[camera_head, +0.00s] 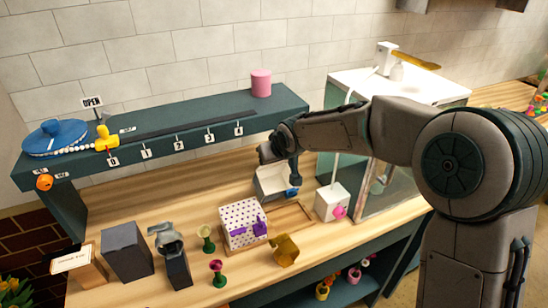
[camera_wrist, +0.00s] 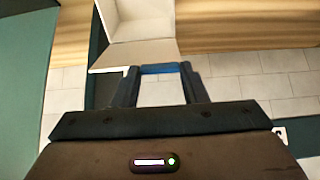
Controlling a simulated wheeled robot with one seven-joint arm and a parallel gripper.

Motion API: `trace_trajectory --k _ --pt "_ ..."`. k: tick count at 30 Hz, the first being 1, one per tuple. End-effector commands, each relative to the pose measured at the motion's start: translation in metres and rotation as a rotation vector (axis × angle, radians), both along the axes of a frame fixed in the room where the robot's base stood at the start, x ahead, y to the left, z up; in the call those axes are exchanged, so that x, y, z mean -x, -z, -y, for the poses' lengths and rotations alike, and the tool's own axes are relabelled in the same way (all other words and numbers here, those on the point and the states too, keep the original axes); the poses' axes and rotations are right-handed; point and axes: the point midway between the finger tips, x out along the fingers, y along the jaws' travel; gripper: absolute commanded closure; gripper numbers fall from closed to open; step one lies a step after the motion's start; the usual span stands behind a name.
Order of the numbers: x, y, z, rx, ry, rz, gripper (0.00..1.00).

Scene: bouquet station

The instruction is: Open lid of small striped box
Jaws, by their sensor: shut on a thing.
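An open-fronted pale box (camera_head: 270,183) stands at the back of the wooden counter, and no stripes can be made out on it. In the wrist view, its pale inside (camera_wrist: 140,18) shows at the top, with a flap-like lid (camera_wrist: 133,52) tilted away from the opening. A blue handle (camera_wrist: 160,69) sits at the flap's edge, and the blue also shows in the head view (camera_head: 293,193). My gripper (camera_wrist: 160,74) is shut on the blue handle, one finger at each end. In the head view, my gripper (camera_head: 294,176) partly covers the box's right side.
A white cube with a pink knob (camera_head: 329,200) is to the right. The dark shelf (camera_head: 200,128) runs behind. Two small goblets stand front left.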

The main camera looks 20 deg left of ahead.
Motion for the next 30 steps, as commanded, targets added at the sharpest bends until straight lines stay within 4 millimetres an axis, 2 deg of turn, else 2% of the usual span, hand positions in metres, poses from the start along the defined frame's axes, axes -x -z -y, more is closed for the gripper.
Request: trace_trajectory --k 6,7,8,20,25,30 --pt "0.003 0.004 0.000 0.005 -0.002 -0.009 1.00" --pt "0.003 0.004 0.000 0.005 -0.002 -0.009 0.58" --pt "0.003 0.004 0.000 0.005 -0.002 -0.009 0.51" --pt "0.002 -0.003 0.004 0.001 0.003 -0.003 0.51" --pt "0.012 -0.021 0.015 0.001 0.004 0.000 0.51" --pt "0.028 -0.047 0.030 0.002 0.004 0.001 0.51"
